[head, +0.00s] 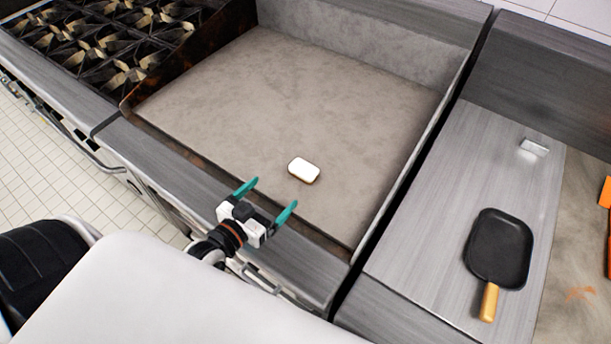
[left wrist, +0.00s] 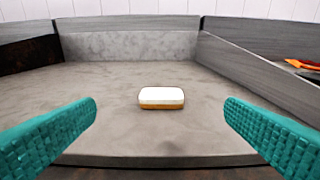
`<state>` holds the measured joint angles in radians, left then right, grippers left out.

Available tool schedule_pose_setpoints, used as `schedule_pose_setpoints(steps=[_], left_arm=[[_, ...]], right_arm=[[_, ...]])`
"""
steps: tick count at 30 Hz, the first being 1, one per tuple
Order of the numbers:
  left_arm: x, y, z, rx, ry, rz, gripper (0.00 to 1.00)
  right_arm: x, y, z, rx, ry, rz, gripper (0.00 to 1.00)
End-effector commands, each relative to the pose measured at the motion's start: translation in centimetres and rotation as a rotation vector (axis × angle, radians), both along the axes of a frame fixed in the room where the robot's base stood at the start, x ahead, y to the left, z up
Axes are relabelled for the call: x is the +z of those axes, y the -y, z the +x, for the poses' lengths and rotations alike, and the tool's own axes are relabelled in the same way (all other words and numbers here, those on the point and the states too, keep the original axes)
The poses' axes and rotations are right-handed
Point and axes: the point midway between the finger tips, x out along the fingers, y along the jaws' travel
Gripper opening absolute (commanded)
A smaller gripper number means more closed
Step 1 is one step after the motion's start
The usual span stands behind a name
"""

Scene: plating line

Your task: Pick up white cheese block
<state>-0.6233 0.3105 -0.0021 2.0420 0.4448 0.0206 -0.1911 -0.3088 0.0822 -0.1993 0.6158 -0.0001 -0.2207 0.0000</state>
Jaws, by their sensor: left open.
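The white cheese block (head: 304,170) is a small rounded slab lying flat on the grey griddle plate (head: 290,90), near its front edge. In the left wrist view the cheese block (left wrist: 161,98) has a white top and an orange-brown lower side, and it sits centred beyond the fingers. My left gripper (head: 266,201) is open, with teal fingers spread over the front ledge, short of the block and not touching it. Its two fingers also show at the sides of the left wrist view (left wrist: 160,125), with nothing between them. My right gripper is not in view.
Raised metal walls (head: 375,30) border the griddle at the back and right. A burner stove (head: 100,50) stands at the left. A black pan (head: 498,248) with a wooden handle lies on the right counter (head: 420,240). The griddle around the block is clear.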

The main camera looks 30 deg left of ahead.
Motion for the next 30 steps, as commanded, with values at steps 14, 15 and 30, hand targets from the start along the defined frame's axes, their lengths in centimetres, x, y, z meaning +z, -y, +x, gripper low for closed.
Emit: schedule_pose_setpoints(steps=[14,15,30], left_arm=[[-2.1,0.7,4.8,0.000,0.002,-0.001,0.93],[-2.3,0.8,5.3,0.000,0.001,0.000,0.93],[-3.7,1.8,10.6,0.000,0.002,0.000,0.93]], right_arm=[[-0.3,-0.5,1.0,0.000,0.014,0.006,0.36],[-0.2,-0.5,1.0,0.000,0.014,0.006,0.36],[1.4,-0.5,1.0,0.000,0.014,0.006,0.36]])
